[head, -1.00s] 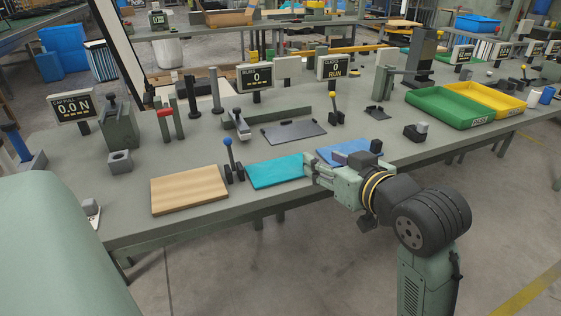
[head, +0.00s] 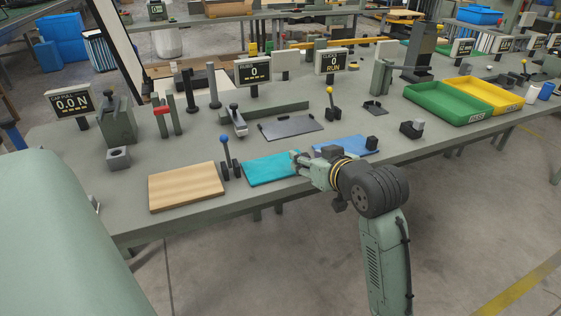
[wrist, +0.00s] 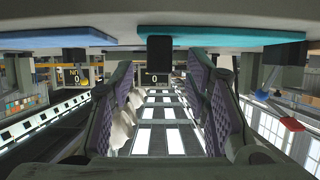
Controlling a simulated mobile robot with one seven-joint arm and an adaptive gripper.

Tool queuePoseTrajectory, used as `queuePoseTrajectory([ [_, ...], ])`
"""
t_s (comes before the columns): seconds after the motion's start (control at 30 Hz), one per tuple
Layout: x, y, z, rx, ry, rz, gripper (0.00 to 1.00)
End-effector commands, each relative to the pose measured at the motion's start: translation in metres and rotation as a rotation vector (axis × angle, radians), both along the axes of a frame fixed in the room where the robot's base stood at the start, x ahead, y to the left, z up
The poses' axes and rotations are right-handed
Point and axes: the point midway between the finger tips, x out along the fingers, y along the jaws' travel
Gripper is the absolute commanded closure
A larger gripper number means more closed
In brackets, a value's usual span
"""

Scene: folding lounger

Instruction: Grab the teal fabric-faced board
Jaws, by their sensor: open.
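The teal fabric-faced board (head: 266,170) lies flat on the bench near its front edge, between a wood-coloured board (head: 186,187) on the left and a blue board (head: 346,146) on the right. My gripper (head: 297,164) is open at the teal board's right end, overlapping that corner in the head view; contact cannot be told. In the wrist view the spread purple-padded fingers of my gripper (wrist: 166,82) have nothing between them. The teal board (wrist: 236,39) shows as a thin slab at upper right there, the blue board (wrist: 75,41) at upper left.
A blue-knobbed lever (head: 226,152) stands just left of the teal board. A dark flat plate (head: 291,127) lies behind it. Green (head: 448,103) and yellow (head: 483,94) trays stand at the right. Clear floor lies in front of the bench.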

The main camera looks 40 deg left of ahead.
Motion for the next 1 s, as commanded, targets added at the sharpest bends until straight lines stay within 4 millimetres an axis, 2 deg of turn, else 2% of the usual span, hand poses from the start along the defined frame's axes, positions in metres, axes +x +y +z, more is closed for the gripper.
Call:
queuePoseTrajectory([
  [0.23, 0.0008, 0.0016, -0.0009, 0.001, 0.000, 0.000, 0.57],
  [0.87, 0.0007, 0.0012, -0.0005, 0.001, -0.001, -0.001, 0.99],
  [1.0, 0.0007, 0.0012, -0.0005, 0.001, -0.001, -0.001, 1.00],
])
